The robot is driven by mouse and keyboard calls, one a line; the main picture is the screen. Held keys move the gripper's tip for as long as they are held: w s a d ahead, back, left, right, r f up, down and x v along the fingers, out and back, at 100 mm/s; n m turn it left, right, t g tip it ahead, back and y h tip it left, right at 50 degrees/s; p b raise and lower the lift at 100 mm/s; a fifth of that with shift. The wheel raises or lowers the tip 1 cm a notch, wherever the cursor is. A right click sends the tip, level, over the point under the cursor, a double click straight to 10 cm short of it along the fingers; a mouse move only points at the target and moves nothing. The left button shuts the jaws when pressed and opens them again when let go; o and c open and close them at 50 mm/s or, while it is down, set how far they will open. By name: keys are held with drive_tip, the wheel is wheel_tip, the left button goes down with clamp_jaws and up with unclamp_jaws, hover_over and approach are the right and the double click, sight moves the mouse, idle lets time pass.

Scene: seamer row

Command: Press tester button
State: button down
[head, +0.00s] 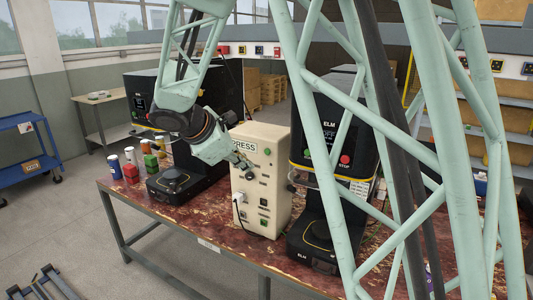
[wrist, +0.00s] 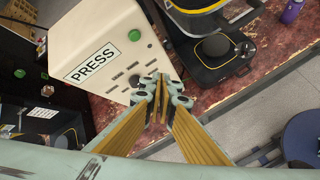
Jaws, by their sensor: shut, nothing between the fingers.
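The cream box labelled PRESS (head: 270,190) stands on the bench between two black machines. It has a green button (head: 267,151) high on its front and smaller controls lower down. In the wrist view the box (wrist: 112,28) fills the upper left, with the green button (wrist: 134,35) right of the PRESS label. In the wrist view my gripper (wrist: 161,88) is shut and empty, below the green button in the picture. I cannot tell whether the fingertips touch the box.
The black ELM machines stand left (head: 170,183) and right (head: 312,240) of the box; the right one has a red STOP button (head: 345,159). A blue cart (head: 27,143) stands farther left.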

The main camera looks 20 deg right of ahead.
drive_tip(key=w+d+p, duration=0.1)
drive_tip(key=w+d, duration=0.4)
drive_tip(key=shift+w+d, duration=0.2)
drive_tip(key=shift+d, duration=0.2)
drive_tip(key=shift+w+d, duration=0.6)
idle(3.2)
drive_tip(key=shift+s+a, duration=0.15)
idle(0.3)
drive_tip(key=shift+s+a, duration=0.45)
drive_tip(key=shift+s+a, duration=0.1)
drive_tip(key=shift+a, duration=0.05)
idle(0.3)
drive_tip(key=s+a, duration=0.3)
drive_tip(key=shift+s+a+b, duration=0.1)
drive_tip(key=shift+a+b, duration=0.1)
drive_tip(key=shift+b, duration=0.2)
idle(0.3)
drive_tip(key=shift+s+d, duration=0.1)
